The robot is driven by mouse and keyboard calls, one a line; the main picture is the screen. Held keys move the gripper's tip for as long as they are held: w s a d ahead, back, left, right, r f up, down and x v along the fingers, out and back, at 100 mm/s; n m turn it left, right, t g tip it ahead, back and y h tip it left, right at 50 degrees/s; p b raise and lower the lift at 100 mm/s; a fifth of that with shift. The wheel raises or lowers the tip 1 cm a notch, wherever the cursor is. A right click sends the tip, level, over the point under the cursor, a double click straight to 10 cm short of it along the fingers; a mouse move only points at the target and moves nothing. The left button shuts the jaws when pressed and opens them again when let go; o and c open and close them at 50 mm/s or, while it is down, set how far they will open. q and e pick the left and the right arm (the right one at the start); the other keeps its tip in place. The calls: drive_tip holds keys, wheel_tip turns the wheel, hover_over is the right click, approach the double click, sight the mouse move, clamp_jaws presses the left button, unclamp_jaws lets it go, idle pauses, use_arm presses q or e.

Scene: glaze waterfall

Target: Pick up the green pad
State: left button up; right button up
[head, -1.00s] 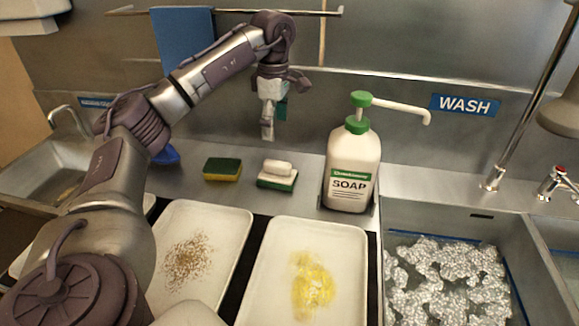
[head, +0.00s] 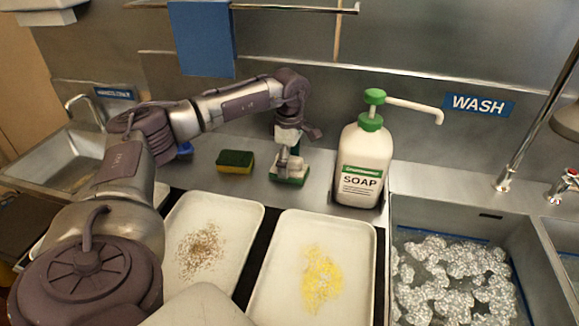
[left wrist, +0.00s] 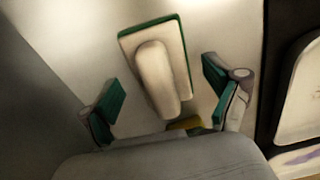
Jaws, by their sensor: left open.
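The green pad (head: 298,181) lies on the steel counter left of the soap bottle. It has a green edge, a pale top and a rounded white handle, and also shows in the left wrist view (left wrist: 182,62). My left gripper (head: 289,160) is directly over it, pointing down. In the left wrist view the left gripper's (left wrist: 163,95) green-lined fingers are spread apart. The handle's near end lies between them, with space on both sides. The gripper partly hides the pad in the head view. My right gripper is not in view.
A yellow-green sponge (head: 235,162) lies left of the pad. A soap bottle (head: 361,165) stands close on the right. Two soiled trays (head: 255,222) (head: 366,240) lie in front. A sink (head: 455,222) with crumpled, shiny material is at right.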

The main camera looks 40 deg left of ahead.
use_arm(q)
drive_tip(key=c, duration=1.3)
drive_tip(key=shift+o, duration=0.2)
wheel_tip(320, 180, up, 10)
drive_tip(key=shift+r+b, duration=0.1)
drive_tip(key=shift+b, duration=0.4)
drive_tip(key=o, duration=0.7)
drive_tip(key=shift+c, duration=0.2)
drive_tip(key=c, duration=0.5)
drive_tip(key=shift+d, duration=0.1)
